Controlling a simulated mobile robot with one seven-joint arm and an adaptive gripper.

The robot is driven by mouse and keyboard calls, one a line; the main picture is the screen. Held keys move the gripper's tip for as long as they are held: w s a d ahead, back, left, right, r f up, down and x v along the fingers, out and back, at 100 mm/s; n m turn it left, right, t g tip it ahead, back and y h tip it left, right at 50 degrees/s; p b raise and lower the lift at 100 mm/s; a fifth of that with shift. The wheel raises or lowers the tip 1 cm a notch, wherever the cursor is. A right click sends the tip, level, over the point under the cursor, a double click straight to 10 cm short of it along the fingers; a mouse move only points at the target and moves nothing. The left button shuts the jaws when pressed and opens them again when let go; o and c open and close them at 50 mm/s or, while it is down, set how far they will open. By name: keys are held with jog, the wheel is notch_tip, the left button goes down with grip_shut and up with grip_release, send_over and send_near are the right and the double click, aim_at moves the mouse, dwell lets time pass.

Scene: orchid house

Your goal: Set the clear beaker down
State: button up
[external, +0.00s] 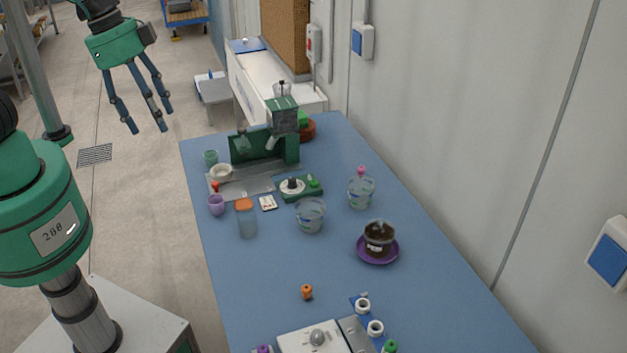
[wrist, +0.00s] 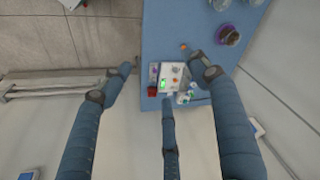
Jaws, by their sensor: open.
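Two clear beaker-like vessels with blue marks stand upright on the blue table. One clear beaker (external: 310,216) is near the table's middle, and another clear vessel (external: 361,193) is behind it to the right, with a pink thing showing at its rim. I cannot tell which one the task means. My gripper (external: 150,122) has three spread fingers and is open and empty. In the external view it hangs in the air left of the table, apart from everything. The fingers also show spread in the wrist view, with nothing between them.
A white device (external: 312,340) is at the front. Bare surface lies left of the orange piece (external: 307,292).

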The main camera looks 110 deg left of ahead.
jog(key=s+d+r+t, duration=0.1)
jog(key=s+d+r, duration=0.4)
jog(key=s, duration=0.3)
jog(key=s+d+r+t, duration=0.1)
jog(key=s+d+r, duration=0.4)
jog(key=s+d, duration=0.2)
jog(key=shift+s+d+m+t+h, duration=0.3)
jog(key=shift+s+h, duration=0.1)
jog(key=shift+s, duration=0.45)
jog(key=shift+r, duration=0.1)
notch_tip(320, 180, down, 12)
jog(key=b, duration=1.2)
